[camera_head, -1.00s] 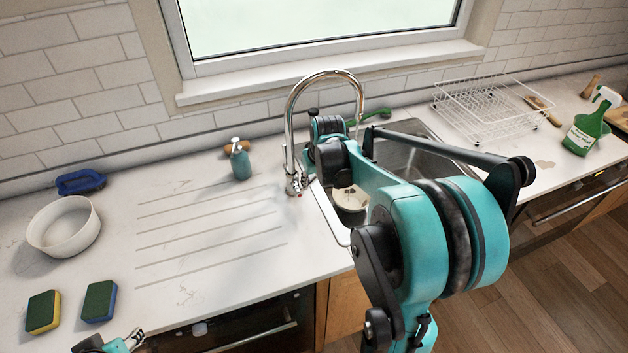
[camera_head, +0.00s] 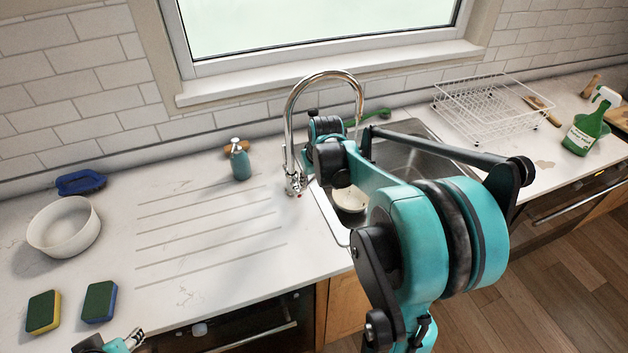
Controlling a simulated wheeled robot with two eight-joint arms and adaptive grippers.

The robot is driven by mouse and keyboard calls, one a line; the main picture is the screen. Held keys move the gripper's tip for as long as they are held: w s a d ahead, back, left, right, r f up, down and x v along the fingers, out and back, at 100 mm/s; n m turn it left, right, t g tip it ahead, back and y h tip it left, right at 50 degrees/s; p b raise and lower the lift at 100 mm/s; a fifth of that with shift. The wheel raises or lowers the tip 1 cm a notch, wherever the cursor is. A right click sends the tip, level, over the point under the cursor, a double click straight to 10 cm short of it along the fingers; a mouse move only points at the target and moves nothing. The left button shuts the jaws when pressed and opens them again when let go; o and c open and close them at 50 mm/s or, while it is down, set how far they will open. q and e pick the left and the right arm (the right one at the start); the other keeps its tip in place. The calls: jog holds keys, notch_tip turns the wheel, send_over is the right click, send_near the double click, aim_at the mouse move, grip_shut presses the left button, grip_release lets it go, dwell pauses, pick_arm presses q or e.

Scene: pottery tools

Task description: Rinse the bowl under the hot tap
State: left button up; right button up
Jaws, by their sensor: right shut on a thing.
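A cream bowl (camera_head: 350,199) is in the left part of the metal sink (camera_head: 400,158), below the spout of the chrome tap (camera_head: 290,120). My arm partly covers it. My right gripper (camera_head: 337,180) reaches down over the sink at the bowl's rim and is shut on the bowl; its fingertips are mostly hidden. A thin stream seems to fall from the spout behind my arm. The inside of the bowl looks pale and plain.
On the left counter are a white bowl (camera_head: 64,228), a blue brush (camera_head: 81,183) and two sponges (camera_head: 43,312) (camera_head: 99,302). A soap bottle (camera_head: 240,161) stands left of the tap. A wire rack (camera_head: 488,108) and green spray bottle (camera_head: 588,128) are right. The ridged drainer is clear.

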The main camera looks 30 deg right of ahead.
jog(key=a+r+p, duration=0.3)
jog(key=r+p, duration=0.4)
jog(key=r, duration=0.2)
jog(key=shift+w+a+r+p, duration=0.25)
jog(key=shift+w+a+p, duration=0.05)
jog(key=shift+w+a, duration=0.15)
dwell(0.5)
dwell(0.3)
